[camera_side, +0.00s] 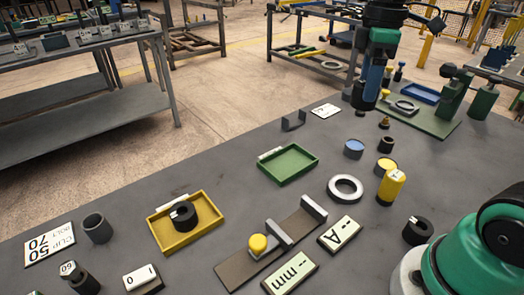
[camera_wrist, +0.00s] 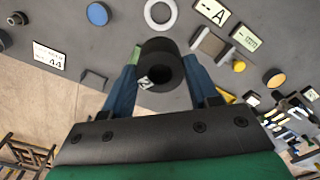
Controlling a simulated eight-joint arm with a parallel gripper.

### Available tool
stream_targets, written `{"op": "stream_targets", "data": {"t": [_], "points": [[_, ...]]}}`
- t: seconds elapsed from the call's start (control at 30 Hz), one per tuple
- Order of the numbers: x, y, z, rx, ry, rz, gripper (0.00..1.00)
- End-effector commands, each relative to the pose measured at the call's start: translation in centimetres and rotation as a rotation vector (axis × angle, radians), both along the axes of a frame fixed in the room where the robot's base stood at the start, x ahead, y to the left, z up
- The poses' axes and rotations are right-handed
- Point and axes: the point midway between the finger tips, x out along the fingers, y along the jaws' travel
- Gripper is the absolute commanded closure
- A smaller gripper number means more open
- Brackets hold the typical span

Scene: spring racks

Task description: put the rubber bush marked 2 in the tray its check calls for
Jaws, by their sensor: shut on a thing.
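My gripper (camera_wrist: 165,72) is shut on a black ring-shaped rubber bush (camera_wrist: 158,62) with a white tag reading 2. In the side view my gripper (camera_side: 366,104) hangs high at the upper right; the bush is hard to make out there. A yellow tray (camera_side: 160,238) at the lower left holds another black bush (camera_side: 183,214) with a white tag. A green tray (camera_side: 289,166) in the middle looks empty. A gauge fixture (camera_side: 238,270) with two upright blocks and a yellow knob stands at the front, beside displays marked A (camera_side: 340,234) and mm (camera_side: 290,273).
A third tagged black bush (camera_side: 418,230) lies at right. A grey ring (camera_side: 345,188), yellow cylinder (camera_side: 391,187) and blue-topped can (camera_side: 354,148) stand near the middle. Bare table lies left of the green tray.

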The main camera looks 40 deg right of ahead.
Motion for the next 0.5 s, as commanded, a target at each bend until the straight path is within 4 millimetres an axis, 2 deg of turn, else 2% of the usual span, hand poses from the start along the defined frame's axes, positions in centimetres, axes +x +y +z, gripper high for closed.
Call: {"op": "stream_targets", "data": {"t": [0.3,0.5], "points": [[7.7,1.7,1.1,0.000,0.000,0.290,1.00],[11.3,3.1,0.6,0.000,0.000,0.435,1.00]]}}
